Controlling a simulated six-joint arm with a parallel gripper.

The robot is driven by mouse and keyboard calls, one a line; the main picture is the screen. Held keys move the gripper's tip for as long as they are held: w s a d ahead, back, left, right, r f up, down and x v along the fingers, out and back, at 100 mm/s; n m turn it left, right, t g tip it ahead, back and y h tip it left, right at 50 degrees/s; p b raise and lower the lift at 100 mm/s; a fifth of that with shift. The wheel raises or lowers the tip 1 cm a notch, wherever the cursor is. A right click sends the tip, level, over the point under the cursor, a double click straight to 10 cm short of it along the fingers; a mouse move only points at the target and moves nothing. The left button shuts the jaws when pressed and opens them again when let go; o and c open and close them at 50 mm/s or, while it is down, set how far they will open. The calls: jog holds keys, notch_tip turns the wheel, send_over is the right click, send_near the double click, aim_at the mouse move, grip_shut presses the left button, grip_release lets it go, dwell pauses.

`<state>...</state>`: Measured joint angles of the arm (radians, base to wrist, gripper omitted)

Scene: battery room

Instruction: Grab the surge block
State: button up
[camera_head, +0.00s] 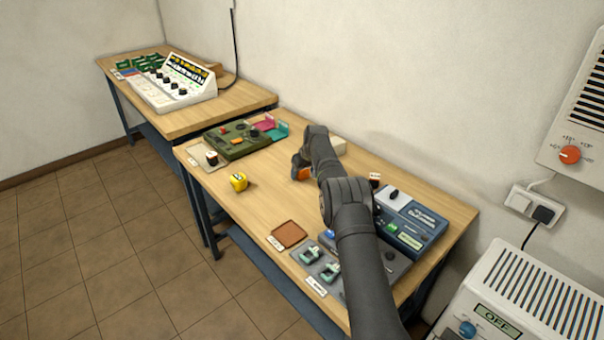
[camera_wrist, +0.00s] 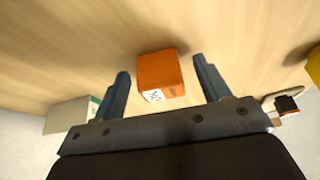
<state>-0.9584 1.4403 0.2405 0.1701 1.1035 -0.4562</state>
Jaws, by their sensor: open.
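An orange block (camera_wrist: 160,76) with a white label on its near face sits on the wooden table (camera_wrist: 225,20). The label is too small to read surely, so I cannot tell by name whether it is the surge block. My gripper (camera_wrist: 162,68) is open, with one finger on each side of the block and a gap visible on both sides. In the head view my gripper (camera_head: 299,165) is low over the middle of the table, and a bit of the orange block (camera_head: 303,174) shows beside it, mostly hidden by my arm.
A yellow block (camera_head: 239,181) stands near the table's front edge. A green panel (camera_head: 238,139) is at the far left, a cream box (camera_head: 339,145) behind my wrist, and a brown pad (camera_head: 288,234) and blue-grey device (camera_head: 411,222) nearer. Bare wood lies left of my gripper.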

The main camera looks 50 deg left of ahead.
jog(key=c, duration=1)
jog(key=shift+c, duration=0.5)
